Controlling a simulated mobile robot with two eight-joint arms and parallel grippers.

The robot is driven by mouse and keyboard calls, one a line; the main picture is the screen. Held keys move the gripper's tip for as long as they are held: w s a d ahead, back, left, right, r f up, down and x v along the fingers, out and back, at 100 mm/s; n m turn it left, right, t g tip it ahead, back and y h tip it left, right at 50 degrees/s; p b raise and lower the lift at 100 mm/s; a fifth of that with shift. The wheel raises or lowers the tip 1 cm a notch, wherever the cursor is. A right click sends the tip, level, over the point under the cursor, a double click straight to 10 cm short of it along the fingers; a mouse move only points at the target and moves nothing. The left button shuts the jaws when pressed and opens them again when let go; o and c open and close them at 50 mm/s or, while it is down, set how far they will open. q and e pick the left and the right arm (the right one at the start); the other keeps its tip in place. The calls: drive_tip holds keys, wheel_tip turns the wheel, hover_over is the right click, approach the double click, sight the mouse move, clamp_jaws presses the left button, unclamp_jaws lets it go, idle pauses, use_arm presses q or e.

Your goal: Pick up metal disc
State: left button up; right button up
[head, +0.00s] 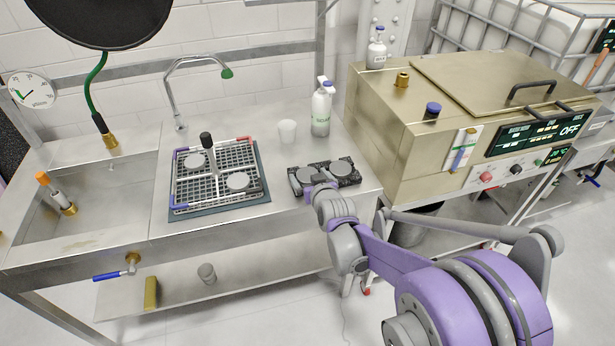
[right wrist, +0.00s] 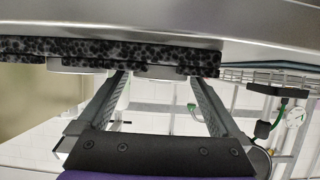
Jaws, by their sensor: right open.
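Two pale metal discs lie in a black speckled foam tray (head: 350,180) on the steel bench: a left disc (head: 304,174) and a right disc (head: 340,167). Two more discs, one (head: 194,161) at the back left and one (head: 237,181) at the front right, lie in a gridded rack. My right gripper (head: 318,187) is at the front edge of the foam tray. In the right wrist view, which is upside down, its fingers (right wrist: 161,78) are open, with a disc edge (right wrist: 160,72) between their tips; contact is unclear. My left gripper is not in view.
The rack (head: 256,160) with a black-handled post stands left of the tray. A white cup (head: 287,132) and spray bottle (head: 321,110) stand behind. A brass-coloured machine (head: 400,120) is at the right, and a sink (head: 95,190) at the left.

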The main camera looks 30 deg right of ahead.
drive_tip(key=c, duration=1.3)
